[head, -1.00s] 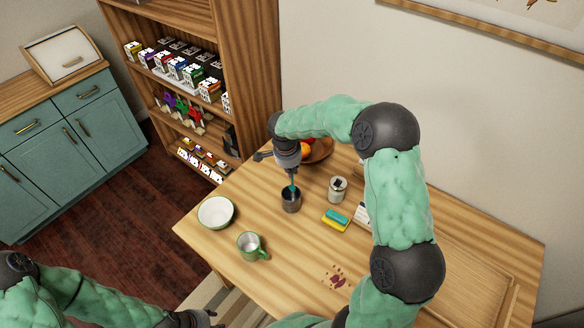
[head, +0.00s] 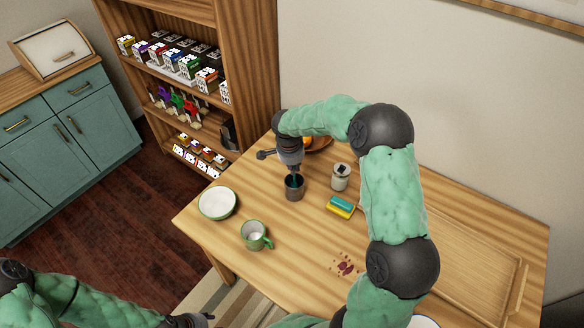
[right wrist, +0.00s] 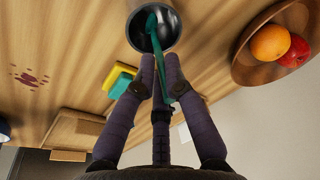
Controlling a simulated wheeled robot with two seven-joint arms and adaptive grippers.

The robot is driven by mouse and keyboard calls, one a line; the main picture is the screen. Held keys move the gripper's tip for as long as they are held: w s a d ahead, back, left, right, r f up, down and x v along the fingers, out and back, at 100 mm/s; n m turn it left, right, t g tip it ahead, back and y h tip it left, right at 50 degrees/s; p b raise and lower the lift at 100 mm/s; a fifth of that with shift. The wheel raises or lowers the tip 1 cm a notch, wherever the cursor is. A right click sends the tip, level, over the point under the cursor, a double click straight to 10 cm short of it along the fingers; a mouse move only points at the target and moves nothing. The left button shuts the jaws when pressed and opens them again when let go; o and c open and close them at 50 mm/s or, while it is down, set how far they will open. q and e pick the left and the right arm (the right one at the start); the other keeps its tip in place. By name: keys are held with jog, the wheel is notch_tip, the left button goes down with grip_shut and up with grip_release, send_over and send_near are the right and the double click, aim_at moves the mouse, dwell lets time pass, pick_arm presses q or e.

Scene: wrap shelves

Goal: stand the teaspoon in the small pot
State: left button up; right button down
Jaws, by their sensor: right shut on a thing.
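The small pot (head: 294,192) is a dark grey metal cup standing upright on the wooden table. My right gripper (head: 292,168) is just above it, pointing down. The right gripper also shows in the right wrist view (right wrist: 160,64), its fingers shut on the teal teaspoon (right wrist: 155,42). The teaspoon's far end is inside the mouth of the pot (right wrist: 173,36) in that view. Whether it touches the bottom is hidden. My left gripper (head: 190,320) is at the bottom edge of the head view, away from the table items, and its jaws are unclear.
A white bowl (head: 217,203) and a green mug (head: 256,236) stand to the pot's left and front. A jar (head: 340,178) and a yellow-teal sponge (head: 341,207) are to its right. A fruit bowl (right wrist: 245,68) is behind. A red stain (head: 345,267) marks the front.

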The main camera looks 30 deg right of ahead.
jog(key=shift+d, duration=0.1)
jog(key=c, duration=1.2)
grip_release()
jog(key=shift+c, duration=0.2)
jog(key=shift+r, duration=0.1)
notch_tip(320, 180, up, 12)
jog(key=s+a, duration=0.1)
jog(key=a, duration=0.1)
jog(key=shift+f, duration=0.25)
